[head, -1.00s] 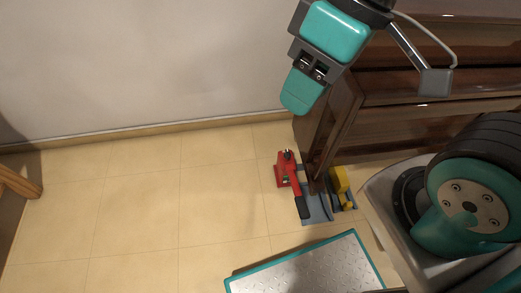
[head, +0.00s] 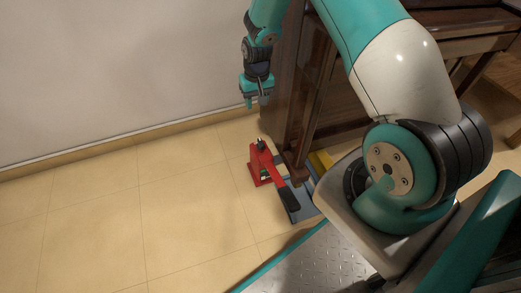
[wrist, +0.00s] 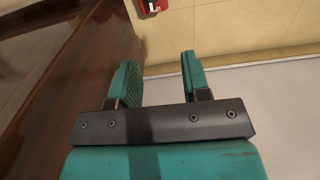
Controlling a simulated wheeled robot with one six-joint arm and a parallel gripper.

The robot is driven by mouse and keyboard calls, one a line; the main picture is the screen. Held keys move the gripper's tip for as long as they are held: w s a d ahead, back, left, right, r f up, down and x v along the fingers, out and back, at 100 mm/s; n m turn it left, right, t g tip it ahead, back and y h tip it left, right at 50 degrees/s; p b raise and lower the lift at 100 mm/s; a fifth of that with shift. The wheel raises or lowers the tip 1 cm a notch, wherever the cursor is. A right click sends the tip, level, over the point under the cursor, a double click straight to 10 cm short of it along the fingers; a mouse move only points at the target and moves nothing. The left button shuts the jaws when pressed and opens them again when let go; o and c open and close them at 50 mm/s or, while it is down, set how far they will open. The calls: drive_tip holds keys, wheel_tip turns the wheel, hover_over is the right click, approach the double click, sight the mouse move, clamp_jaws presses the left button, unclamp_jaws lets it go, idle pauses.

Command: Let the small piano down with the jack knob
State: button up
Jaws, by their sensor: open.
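The piano (head: 283,75) is dark brown glossy wood; its end stands near the wall, and it fills the left of the wrist view (wrist: 55,70). A red jack (head: 261,165) with a black-tipped lever (head: 286,199) sits on the floor at the piano's lower corner. A small dark and silver knob (head: 261,144) tops the jack. Part of the red jack shows at the top edge of the wrist view (wrist: 147,10). My gripper (head: 257,102) is open and empty, pointing down above the jack, clear of it and beside the piano's end.
A blue-grey plate (head: 301,208) lies under the piano's corner by the jack, with a yellow part (head: 321,160) behind it. The wall (head: 110,70) runs behind. Tiled floor (head: 140,215) to the left is free. My own base platform fills the lower right.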

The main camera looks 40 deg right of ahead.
sight(261, 142)
drive_tip(key=f+b, duration=0.2)
drive_tip(key=f, duration=0.5)
drive_tip(key=d+f+b, duration=0.1)
drive_tip(key=f+b, duration=0.2)
drive_tip(key=f, duration=0.3)
drive_tip(key=f+b, duration=0.2)
drive_tip(key=f, duration=0.5)
drive_tip(key=shift+s+d+f+b, duration=0.1)
drive_tip(key=shift+d+f+b, duration=0.2)
drive_tip(key=shift+b, duration=0.05)
clamp_jaws()
